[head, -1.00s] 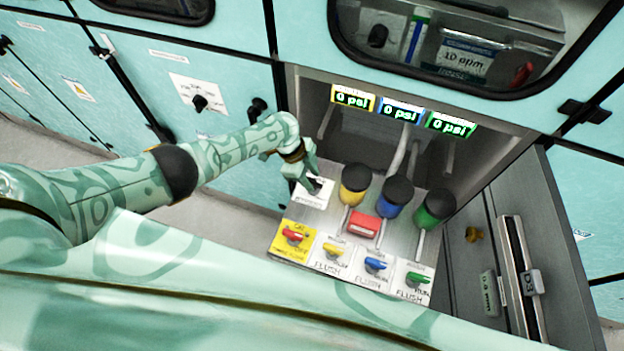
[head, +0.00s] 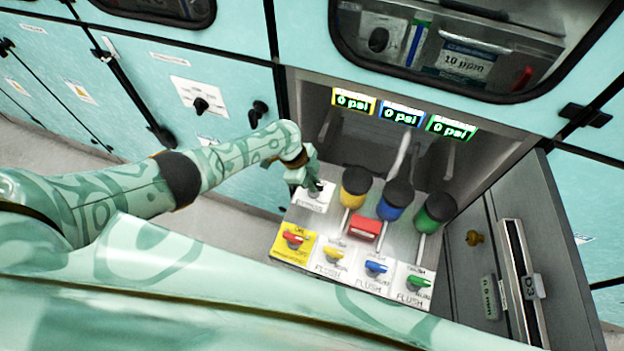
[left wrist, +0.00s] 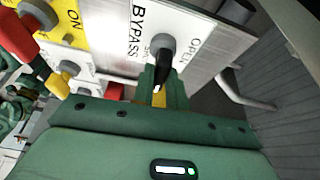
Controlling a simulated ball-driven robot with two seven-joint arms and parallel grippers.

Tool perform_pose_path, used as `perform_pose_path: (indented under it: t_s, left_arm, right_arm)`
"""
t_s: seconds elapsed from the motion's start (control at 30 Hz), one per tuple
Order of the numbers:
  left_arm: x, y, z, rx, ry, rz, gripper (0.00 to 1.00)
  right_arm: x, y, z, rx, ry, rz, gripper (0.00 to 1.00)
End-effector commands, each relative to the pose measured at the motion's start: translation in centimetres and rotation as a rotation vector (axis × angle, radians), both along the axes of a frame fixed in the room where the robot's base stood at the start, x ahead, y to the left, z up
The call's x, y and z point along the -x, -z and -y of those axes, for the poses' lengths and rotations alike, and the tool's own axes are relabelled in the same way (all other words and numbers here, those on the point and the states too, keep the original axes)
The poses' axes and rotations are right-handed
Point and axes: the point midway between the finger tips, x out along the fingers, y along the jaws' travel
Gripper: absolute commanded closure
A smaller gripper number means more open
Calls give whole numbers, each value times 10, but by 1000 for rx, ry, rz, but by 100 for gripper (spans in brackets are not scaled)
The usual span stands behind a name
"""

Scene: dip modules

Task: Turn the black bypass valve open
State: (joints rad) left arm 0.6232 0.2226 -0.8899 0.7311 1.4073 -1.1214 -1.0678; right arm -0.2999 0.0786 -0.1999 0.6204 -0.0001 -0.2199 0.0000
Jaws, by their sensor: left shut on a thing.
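The black bypass valve (left wrist: 161,52) has a round grey hub and a black handle on a white plate marked BYPASS (left wrist: 138,30) and OPEN in the left wrist view. The handle points from the hub down toward my left gripper (left wrist: 160,90), whose fingers are shut on it. In the head view the left gripper (head: 312,184) is at the white bypass plate (head: 313,203) and hides most of the valve. The handle's angle is clear only in the left wrist view. My right gripper is not in view.
The sloped panel also holds a red-handled valve (head: 293,237), yellow (head: 333,254), blue (head: 375,266) and green (head: 418,281) flush valves, and a red block (head: 365,229). Yellow, blue and green black-capped cylinders stand behind. Displays read 0 psi. An open door (head: 520,240) stands right.

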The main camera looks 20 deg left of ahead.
Motion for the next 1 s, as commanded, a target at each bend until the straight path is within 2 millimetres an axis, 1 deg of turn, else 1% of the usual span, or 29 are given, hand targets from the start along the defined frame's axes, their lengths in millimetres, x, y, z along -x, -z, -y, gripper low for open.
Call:
perform_pose_path:
  t_s: [0.27, 1.0]
  left_arm:
    - [2, -3, 1, 1, -200, 0, 100]
    - [5, -3, 4, 1, -903, 0, 100]
  right_arm:
    - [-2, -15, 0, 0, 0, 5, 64]
    - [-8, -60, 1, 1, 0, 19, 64]
